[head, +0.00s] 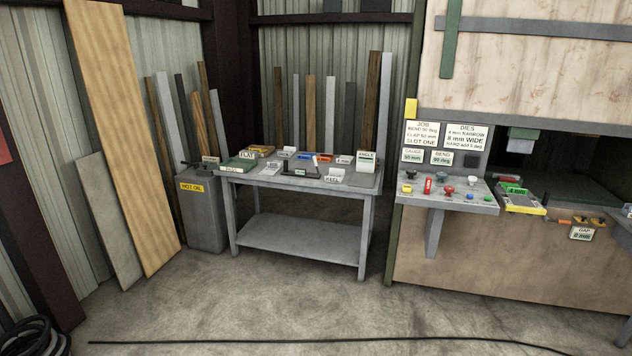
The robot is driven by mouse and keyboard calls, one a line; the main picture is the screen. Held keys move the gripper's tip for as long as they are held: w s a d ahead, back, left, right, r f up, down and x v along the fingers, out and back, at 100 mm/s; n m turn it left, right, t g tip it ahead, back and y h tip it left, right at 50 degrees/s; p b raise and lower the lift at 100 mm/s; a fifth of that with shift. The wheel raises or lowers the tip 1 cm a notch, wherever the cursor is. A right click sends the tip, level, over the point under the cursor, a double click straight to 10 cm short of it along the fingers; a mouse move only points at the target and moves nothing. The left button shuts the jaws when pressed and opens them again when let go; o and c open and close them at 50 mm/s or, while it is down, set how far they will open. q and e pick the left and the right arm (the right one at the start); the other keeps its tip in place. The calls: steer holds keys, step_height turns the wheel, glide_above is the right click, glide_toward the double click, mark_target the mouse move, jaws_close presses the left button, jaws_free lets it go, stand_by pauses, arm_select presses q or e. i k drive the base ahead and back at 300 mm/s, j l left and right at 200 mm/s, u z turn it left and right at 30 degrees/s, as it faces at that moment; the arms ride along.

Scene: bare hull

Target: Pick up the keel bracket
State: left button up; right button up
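A grey work table (335,246) stands at the middle with several small labelled items on its top. Among them are a dark low piece (301,172) with a small label near the front edge, an orange-and-blue item (318,157), and a white box labelled ANGLE (366,164). A green flat piece (239,164) lies at the table's left end by a label reading FLAT. None of the labels I can read says keel bracket, and I cannot tell which piece it is. Neither of my grippers is in view.
A grey bin marked HOT OIL (203,221) stands left of the table. A control shelf (447,196) with several knobs juts from the large press (500,255) at right. A black cable (300,340) crosses the floor in front; the concrete before the table is otherwise clear.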

mark_target(333, 178)
steer(key=i+u, duration=0.1)
steer(key=i, duration=2.15)
steer(key=i+j+z, duration=0.15)
steer(key=i, duration=0.4)
steer(key=i+z, duration=0.15)
steer(key=i, duration=0.4)
steer(key=i+j+z, duration=0.15)
steer(key=i+j, duration=0.15)
steer(key=i, duration=0.25)
